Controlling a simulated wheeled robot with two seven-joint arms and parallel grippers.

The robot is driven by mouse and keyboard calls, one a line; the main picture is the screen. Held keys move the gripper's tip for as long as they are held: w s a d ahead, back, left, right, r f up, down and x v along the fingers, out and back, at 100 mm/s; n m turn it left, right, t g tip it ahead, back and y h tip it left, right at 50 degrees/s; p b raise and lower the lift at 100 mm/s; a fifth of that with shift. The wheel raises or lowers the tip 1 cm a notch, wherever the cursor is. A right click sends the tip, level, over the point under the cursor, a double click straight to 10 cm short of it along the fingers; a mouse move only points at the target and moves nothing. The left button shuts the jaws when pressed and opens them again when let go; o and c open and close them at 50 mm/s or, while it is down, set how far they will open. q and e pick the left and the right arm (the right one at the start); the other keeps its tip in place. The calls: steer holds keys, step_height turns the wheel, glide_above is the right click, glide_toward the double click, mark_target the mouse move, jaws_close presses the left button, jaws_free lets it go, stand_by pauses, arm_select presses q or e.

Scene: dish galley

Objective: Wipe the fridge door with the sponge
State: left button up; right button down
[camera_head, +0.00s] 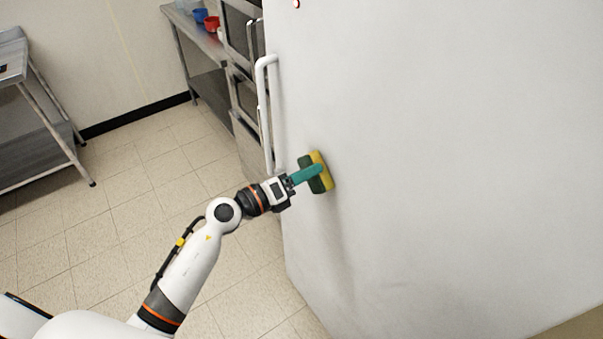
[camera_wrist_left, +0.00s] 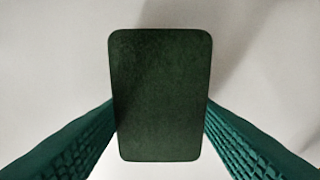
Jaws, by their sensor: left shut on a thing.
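The sponge (camera_head: 319,172) has a dark green side and a yellow side. My left gripper (camera_head: 312,173) is shut on it, and the yellow side faces the white fridge door (camera_head: 430,150). The sponge is at the lower left part of the door, right of the handle; it looks to be at the door surface, but I cannot tell if it touches. In the left wrist view the sponge's green face (camera_wrist_left: 161,95) sits upright between the two teal fingers, with the pale door behind it. My right gripper is not in view.
The white vertical door handle (camera_head: 264,115) stands out just left of the sponge. A steel counter with a blue bowl (camera_head: 200,15) and a red bowl (camera_head: 212,24) is at the back. A steel table (camera_head: 30,110) stands at left. Tiled floor (camera_head: 120,210) between is clear.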

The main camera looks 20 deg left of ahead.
mark_target(318, 183)
arm_select(q)
steer(key=shift+d, duration=0.15)
steer(key=shift+s+d+r+p, duration=0.1)
steer(key=shift+s+d+p, duration=1.1)
steer(key=shift+d, duration=0.25)
steer(key=shift+w, duration=0.1)
steer(key=shift+w+a+b, duration=0.45)
steer(key=shift+w+a, duration=0.8)
steer(key=shift+a, duration=0.3)
steer(key=shift+s, duration=0.1)
